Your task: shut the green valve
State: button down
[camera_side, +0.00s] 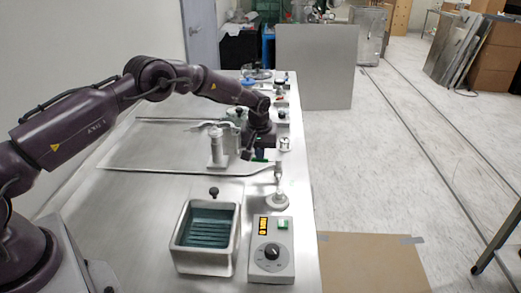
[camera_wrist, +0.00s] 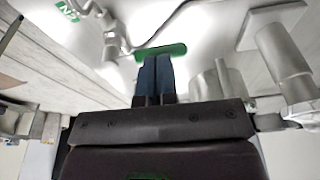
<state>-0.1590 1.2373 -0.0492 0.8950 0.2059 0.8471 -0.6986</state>
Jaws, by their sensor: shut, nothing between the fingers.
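The green valve handle (camera_wrist: 168,50) is a flat bar lying across the wrist view, just beyond my fingertips. In the side view a small patch of green (camera_side: 258,157) shows under my gripper; the rest of the valve is mostly hidden by my arm and nearby fittings. My gripper (camera_wrist: 152,60) has its two dark blue fingers together with nothing between them. The fingertips overlap the near edge of the green handle in the picture; I cannot tell whether they touch it. In the side view my gripper (camera_side: 261,146) is over the right side of the bench.
A grey cylindrical fitting (camera_side: 217,147) stands left of my gripper. Metal pipework (camera_wrist: 110,40) and a post (camera_wrist: 280,50) flank the handle. A bath (camera_side: 207,236) and a control box with a dial (camera_side: 271,250) stand at the front. The bench's left side is clear.

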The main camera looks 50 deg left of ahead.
jog(key=shift+s+f, duration=0.1)
jog(key=shift+f, duration=0.25)
